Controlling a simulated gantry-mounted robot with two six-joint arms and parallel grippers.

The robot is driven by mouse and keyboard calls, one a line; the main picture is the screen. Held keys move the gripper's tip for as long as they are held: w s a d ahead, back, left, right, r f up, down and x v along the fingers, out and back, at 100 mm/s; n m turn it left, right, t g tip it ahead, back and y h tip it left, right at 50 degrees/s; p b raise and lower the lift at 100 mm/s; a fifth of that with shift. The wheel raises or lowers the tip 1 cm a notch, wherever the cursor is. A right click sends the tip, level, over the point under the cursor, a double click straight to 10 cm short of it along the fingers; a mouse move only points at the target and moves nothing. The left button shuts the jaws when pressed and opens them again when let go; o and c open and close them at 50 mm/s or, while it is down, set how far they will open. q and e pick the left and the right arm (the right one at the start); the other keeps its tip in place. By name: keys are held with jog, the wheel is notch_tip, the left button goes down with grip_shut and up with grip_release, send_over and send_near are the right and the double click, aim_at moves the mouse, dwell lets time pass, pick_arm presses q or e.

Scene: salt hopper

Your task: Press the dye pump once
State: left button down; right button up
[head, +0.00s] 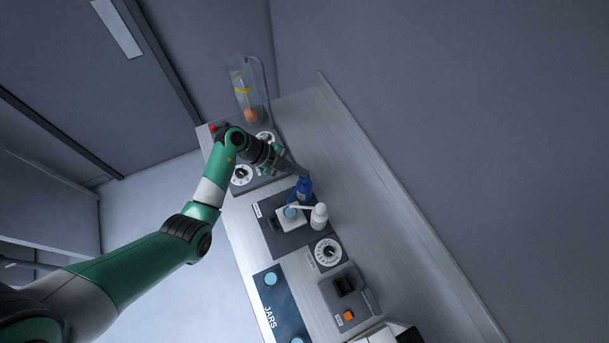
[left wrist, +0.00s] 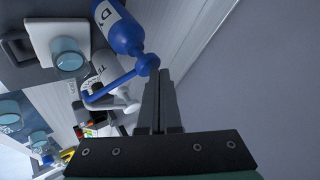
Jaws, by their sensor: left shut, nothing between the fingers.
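The blue dye pump bottle (head: 305,187) stands on the bench beside a white pump bottle (head: 319,215). In the left wrist view the blue bottle (left wrist: 118,28) shows a letter D, and its round pump head (left wrist: 147,64) with a bent blue spout is close to my fingertips. My left gripper (head: 306,174) is shut and empty, with its fingertips at the top of the blue pump; I cannot tell whether they touch it. The closed fingers (left wrist: 158,90) also show in the left wrist view. My right gripper is not in view.
A jar (head: 291,213) sits on a white square platform beside the pumps. Dials (head: 328,253), a box with an orange button (head: 348,315) and a dark JARS mat (head: 267,296) lie nearer. A clear hopper (head: 247,90) stands at the far end. The bench's right side is clear.

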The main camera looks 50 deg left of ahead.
pick_arm(q)
jog(key=shift+f, duration=0.55)
jog(key=shift+r, duration=0.1)
dwell(0.5)
jog(key=shift+r+p, duration=1.1)
jog(key=shift+p, duration=0.25)
notch_tip(320, 180, up, 5)
jog(key=p, duration=0.6)
